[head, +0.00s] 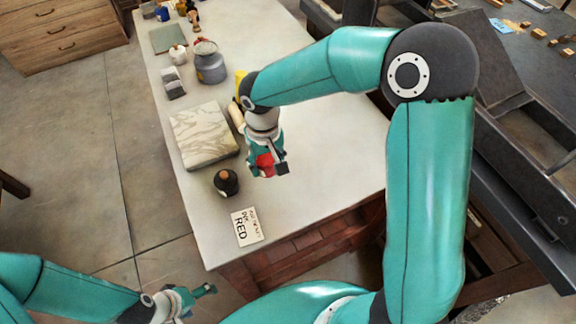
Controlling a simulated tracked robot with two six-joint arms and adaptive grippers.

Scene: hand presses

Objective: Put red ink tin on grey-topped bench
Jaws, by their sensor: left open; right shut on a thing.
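The red ink tin (264,163) is partly hidden in my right gripper (272,172). The gripper is shut on it, over the grey-topped bench (320,150). I cannot tell whether the tin touches the bench top. A card (247,227) reading RED lies on the bench near its close end, below the gripper in the picture. My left gripper (200,298) is open and empty, low at the left, off the bench and over the floor.
A dark round bottle (227,184) stands left of the tin, near a marbled slab (203,137). A grey can (210,65), a white pot (178,54) and a green mat (168,39) are farther back. The bench is clear right of the tin. Dark press frames (520,150) stand at right.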

